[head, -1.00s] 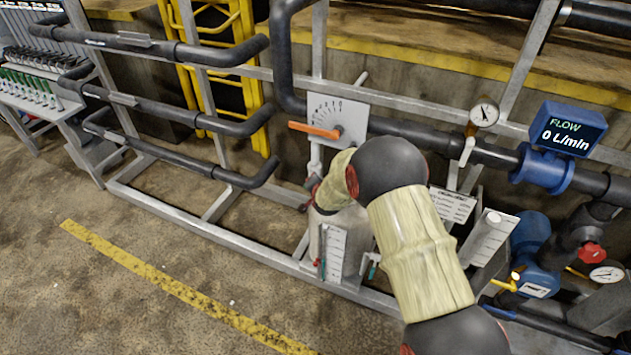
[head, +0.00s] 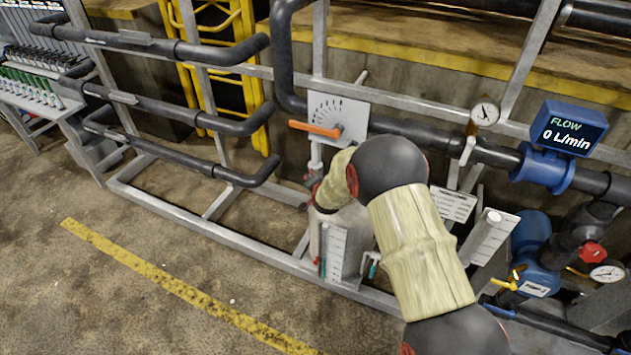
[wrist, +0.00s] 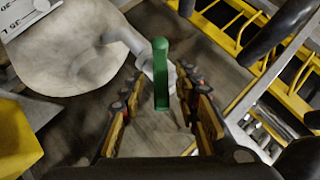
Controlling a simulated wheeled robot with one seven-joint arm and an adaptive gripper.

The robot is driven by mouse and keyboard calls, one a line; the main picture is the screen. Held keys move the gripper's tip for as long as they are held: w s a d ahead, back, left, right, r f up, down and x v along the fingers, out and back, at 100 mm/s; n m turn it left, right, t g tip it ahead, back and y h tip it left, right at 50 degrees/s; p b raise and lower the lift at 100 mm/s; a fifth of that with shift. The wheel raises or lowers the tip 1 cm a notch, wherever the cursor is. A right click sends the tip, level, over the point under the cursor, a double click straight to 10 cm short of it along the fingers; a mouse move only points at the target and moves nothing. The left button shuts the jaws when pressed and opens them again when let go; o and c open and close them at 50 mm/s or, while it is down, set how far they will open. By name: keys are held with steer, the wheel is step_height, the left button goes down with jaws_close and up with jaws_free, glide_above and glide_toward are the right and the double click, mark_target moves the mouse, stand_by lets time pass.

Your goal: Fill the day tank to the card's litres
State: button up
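The day tank, a pale rounded vessel (head: 352,222) with a scale plate (head: 335,247) on its front, stands on the frame, partly hidden by my arm. It also shows at upper left in the wrist view (wrist: 70,60). A green handle (wrist: 161,70) on a grey valve body stands between my gripper's fingers (wrist: 160,88) in the wrist view. The fingers are apart, with a gap on both sides of the handle. In the head view my gripper is mostly hidden by my arm. The flow display (head: 572,130) reads 0 L/min. A white text card (head: 452,204) hangs right of my arm; its print is unreadable.
An orange lever (head: 315,129) sits on a dial plate (head: 338,112) above the tank. A pressure gauge (head: 484,112), blue pump (head: 535,245), red knob (head: 592,253) and yellow-handled valve (head: 514,277) are to the right. Pipe racks stand left; the floor in front is clear.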

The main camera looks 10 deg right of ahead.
steer(key=shift+r, duration=0.1)
steer(key=v, duration=1.2)
